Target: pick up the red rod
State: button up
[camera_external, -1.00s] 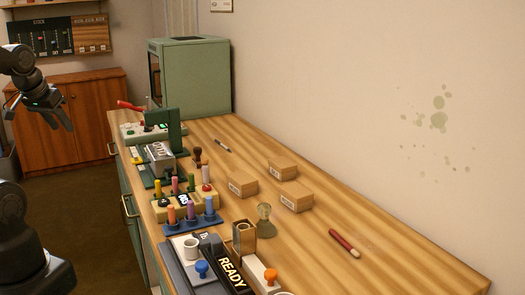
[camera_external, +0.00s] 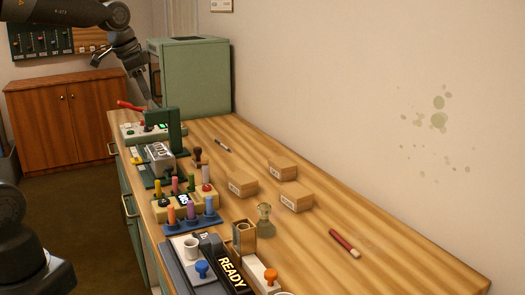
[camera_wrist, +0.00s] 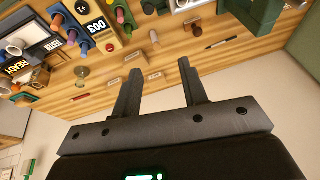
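A dark red rod-shaped piece with a pale end (camera_external: 343,241) lies on the bare right part of the wooden table. It seems to show small and reddish in the wrist view (camera_wrist: 80,97). Upright coloured rods stand in a blue rack (camera_external: 194,224), one of them orange-red (camera_external: 171,215); a pink-red rod (camera_external: 175,186) stands in the row behind. I cannot tell which of these is the red rod. My gripper (camera_wrist: 159,66) is open and empty in the wrist view. In the outside view my gripper (camera_external: 150,97) hangs in front of the green cabinet, well away from the rods.
The table (camera_external: 400,260) has free room at right. Cardboard boxes (camera_external: 242,186), a wooden-based stamp (camera_external: 197,155), a green press-like stand (camera_external: 176,130) and a green cabinet (camera_external: 195,80) stand on it. A red lever (camera_external: 130,106) rises from the far panel.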

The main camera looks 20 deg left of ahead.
jog(key=w+d+f+m+g+h, duration=0.1)
jog(key=w+d+f+m, duration=0.15)
jog(key=d, duration=0.65)
jog(key=w+d+f+m+g, duration=0.1)
jog(key=d+m, duration=0.3)
jog(key=d, duration=0.4)
jog(key=w+d+f+m+g+h, duration=0.1)
jog(key=w+d+m, duration=0.15)
jog(key=d, duration=0.65)
jog(key=m+g, duration=0.5)
jog(key=m, duration=0.4)
send_near(343, 240)
jog(key=shift+s+d+f+h, duration=0.15)
jog(key=shift+d+f, duration=0.1)
jog(key=shift+f, duration=0.35)
jog(key=shift+s+d+f+h, duration=0.1)
jog(key=shift+d+f+h, duration=0.1)
jog(key=shift+f, duration=0.4)
jog(key=shift+s+a+x, duration=0.1)
jog(key=shift+x, duration=1.25)
jog(key=shift+s+a+x, duration=0.1)
jog(key=shift+a+x, duration=0.05)
jog(key=shift+x, duration=1.15)
jog(key=shift+c, duration=0.5)
grip_shut()
